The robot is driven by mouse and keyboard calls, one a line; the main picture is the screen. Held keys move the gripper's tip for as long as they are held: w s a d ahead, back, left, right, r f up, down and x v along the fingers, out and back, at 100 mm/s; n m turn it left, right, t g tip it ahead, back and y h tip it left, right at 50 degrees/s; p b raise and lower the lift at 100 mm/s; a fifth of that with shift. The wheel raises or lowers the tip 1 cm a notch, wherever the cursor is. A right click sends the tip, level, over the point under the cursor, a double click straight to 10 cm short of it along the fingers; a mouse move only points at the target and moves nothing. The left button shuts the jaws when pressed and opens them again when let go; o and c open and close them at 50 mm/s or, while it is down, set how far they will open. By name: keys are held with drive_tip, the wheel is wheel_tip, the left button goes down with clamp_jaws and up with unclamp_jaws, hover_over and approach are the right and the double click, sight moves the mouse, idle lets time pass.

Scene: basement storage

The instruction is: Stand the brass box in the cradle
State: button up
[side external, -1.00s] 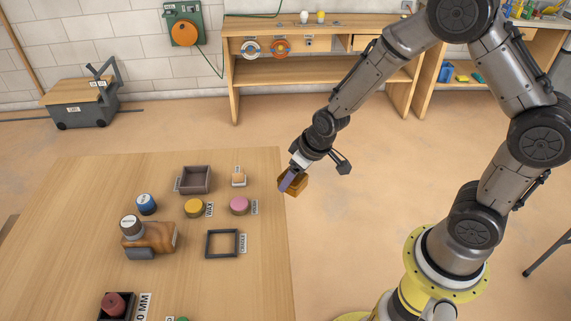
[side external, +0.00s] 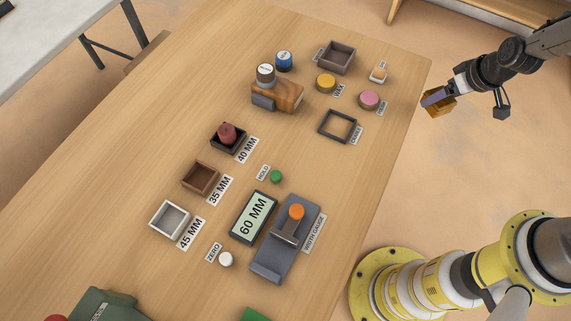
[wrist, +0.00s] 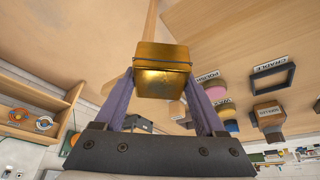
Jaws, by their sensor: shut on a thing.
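My gripper (side external: 437,98) is shut on the brass box (side external: 442,109) and holds it up in the air near the table's right edge. In the wrist view the brass box (wrist: 162,70) sits between both purple fingers of my gripper (wrist: 160,88), its shiny face toward the camera. The cradle (side external: 338,126) is a dark, open square frame lying on the table, left of the gripper; it is empty. It also shows in the wrist view, where the cradle (wrist: 272,76) is at the upper right beside its label.
Yellow wax (side external: 326,83) and pink polish (side external: 369,100) tins stand near the cradle, with a grey tray (side external: 336,57) behind. Nearer are small trays (side external: 201,177) and a width gauge (side external: 287,240) with a 60 MM display (side external: 254,217).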

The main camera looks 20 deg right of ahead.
drive_tip(key=shift+s+n, duration=0.25)
drive_tip(key=shift+n, duration=0.25)
drive_tip(key=shift+w+a+r+n+y, duration=0.1)
drive_tip(key=shift+a+r+n+y, duration=0.3)
drive_tip(key=shift+n, duration=0.4)
drive_tip(key=s+a+r+n+g+y, duration=0.1)
drive_tip(key=a+r+n+g+y, duration=0.15)
drive_tip(key=a+n, duration=0.6)
drive_tip(key=a+r+n+g+y, duration=0.1)
drive_tip(key=a+r+n, duration=0.2)
drive_tip(key=a, duration=1.1)
drive_tip(key=s+a+r+n+g, duration=0.1)
drive_tip(key=s+a+n, duration=0.3)
drive_tip(key=s+a, duration=0.5)
drive_tip(key=s+a+r+n+g, duration=0.1)
drive_tip(key=s+a+n+g, duration=0.15)
drive_tip(key=s+a, duration=0.65)
drive_tip(key=shift+n+t+h, duration=0.25)
drive_tip(key=shift+n+t, duration=0.05)
drive_tip(key=shift+n, duration=0.2)
drive_tip(key=w+a+f, duration=0.2)
drive_tip(key=a, duration=0.2)
drive_tip(key=w+a+f, duration=0.3)
drive_tip(key=a, duration=0.2)
drive_tip(key=w+a+f, duration=0.3)
drive_tip(key=a, duration=0.2)
drive_tip(key=shift+w+a, duration=0.1)
drive_tip(key=shift+w+a+f, duration=0.3)
drive_tip(key=shift+a+f, duration=0.3)
drive_tip(key=shift+f, duration=1.6)
